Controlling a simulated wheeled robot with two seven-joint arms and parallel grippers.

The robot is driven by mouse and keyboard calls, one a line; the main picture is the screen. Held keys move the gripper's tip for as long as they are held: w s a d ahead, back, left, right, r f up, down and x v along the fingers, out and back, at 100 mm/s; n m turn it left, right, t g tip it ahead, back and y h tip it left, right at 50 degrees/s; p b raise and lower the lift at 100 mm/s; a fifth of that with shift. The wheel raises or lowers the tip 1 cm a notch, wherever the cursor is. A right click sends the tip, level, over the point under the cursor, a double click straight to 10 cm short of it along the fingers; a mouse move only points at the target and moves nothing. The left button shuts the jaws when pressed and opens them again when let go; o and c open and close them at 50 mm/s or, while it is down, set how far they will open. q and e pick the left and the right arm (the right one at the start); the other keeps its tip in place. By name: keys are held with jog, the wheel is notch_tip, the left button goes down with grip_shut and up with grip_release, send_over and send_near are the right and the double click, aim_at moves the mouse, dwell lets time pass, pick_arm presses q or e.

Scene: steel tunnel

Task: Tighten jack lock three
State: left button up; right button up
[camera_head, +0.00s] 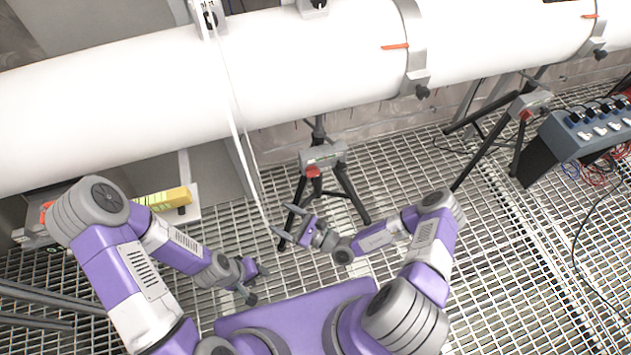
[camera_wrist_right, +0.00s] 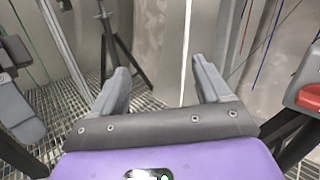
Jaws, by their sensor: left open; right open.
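A tripod jack stands on the grating below the white pipe. Its grey head (camera_head: 323,155) has a red lock knob (camera_head: 314,171) on its near side. Another jack with a red part (camera_head: 526,115) stands farther right. I cannot tell which lock is number three. My right gripper (camera_head: 284,219) is open and empty, below and left of the middle jack's knob, apart from it. In the right wrist view its fingers (camera_wrist_right: 161,70) are spread with nothing between them, and a red part (camera_wrist_right: 310,97) shows at the right edge. My left gripper (camera_head: 257,283) is open and empty, low over the grating.
The large white pipe (camera_head: 300,65) crosses the back, with clamp bands (camera_head: 413,45) and black knobs. A thin white strip (camera_head: 238,125) hangs near my right gripper. A yellow item (camera_head: 162,199) lies at left. A blue control box (camera_head: 590,130) with cables stands at right.

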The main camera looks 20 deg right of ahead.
jog(key=w+d+f+m+t+h, duration=0.2)
jog(key=w+d+m+t+h, duration=0.2)
jog(key=d+m+h, duration=0.1)
jog(key=m+t+h, duration=0.1)
jog(key=m+h, duration=0.5)
jog(key=h, duration=0.2)
send_near(313, 174)
jog(key=w+b, duration=0.3)
jog(key=w, duration=0.5)
jog(key=shift+f, duration=0.4)
jog(key=shift+a, duration=0.1)
jog(key=c, duration=1)
jog(key=shift+c, duration=0.2)
